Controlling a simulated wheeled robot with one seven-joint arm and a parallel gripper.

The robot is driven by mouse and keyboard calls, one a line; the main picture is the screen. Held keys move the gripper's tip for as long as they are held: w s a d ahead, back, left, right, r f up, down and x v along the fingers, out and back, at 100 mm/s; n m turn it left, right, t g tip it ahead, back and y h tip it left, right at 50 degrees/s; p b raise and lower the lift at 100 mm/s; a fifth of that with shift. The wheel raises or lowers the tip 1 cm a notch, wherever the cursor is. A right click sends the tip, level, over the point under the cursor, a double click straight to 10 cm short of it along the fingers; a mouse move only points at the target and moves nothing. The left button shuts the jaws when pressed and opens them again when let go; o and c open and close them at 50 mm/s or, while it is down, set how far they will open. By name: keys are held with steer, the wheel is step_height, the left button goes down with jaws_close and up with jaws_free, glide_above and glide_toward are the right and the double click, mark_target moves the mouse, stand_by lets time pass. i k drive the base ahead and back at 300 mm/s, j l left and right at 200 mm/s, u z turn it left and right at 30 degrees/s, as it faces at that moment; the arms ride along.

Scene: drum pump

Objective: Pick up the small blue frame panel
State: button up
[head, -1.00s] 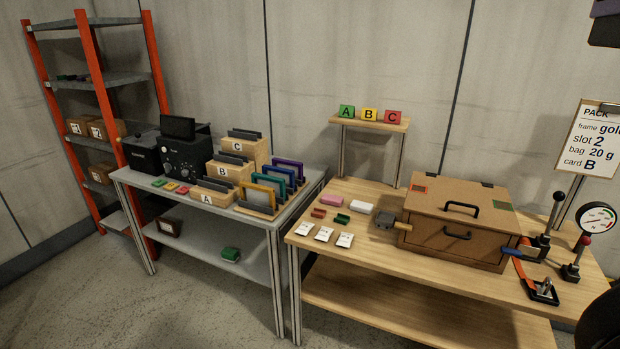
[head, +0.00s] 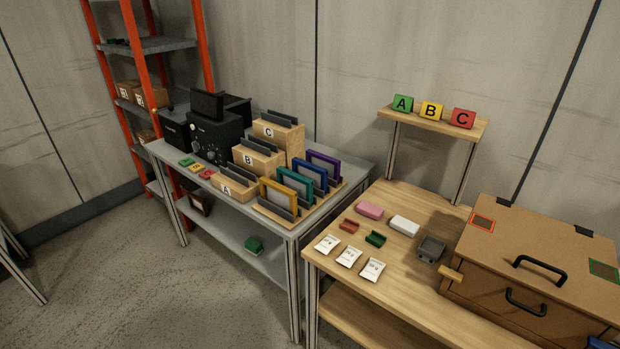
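The small blue frame panel (head: 311,174) stands upright in a rack on the grey table, in the head view. It is in a row of frame panels, between the teal one (head: 295,184) and the purple one (head: 323,164). A yellow panel (head: 278,197) stands at the near end of the row. The blue panel's lower part is hidden behind a dark holder strip. My gripper is not in view.
Boxes marked A, B and C (head: 247,159) and a black machine (head: 214,135) stand left of the panels. A wooden table (head: 404,203) to the right bears packets, blocks and a large brown box (head: 540,262). Grey floor (head: 130,270) lies open at the front left.

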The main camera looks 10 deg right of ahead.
mark_target(319, 176)
steer(key=i+j+z, duration=0.1)
steer(key=z, duration=0.6)
steer(key=i+j+z, duration=0.35)
steer(key=j, duration=0.35)
steer(key=i+j+z, duration=0.15)
steer(key=i+j, duration=0.15)
steer(key=i+j+z, duration=0.15)
steer(key=j, duration=0.35)
steer(key=i+j, duration=0.15)
steer(key=j, duration=0.2)
steer(key=i+j, duration=0.15)
steer(key=j, duration=0.25)
steer(key=i+j, duration=0.2)
steer(key=j, duration=0.15)
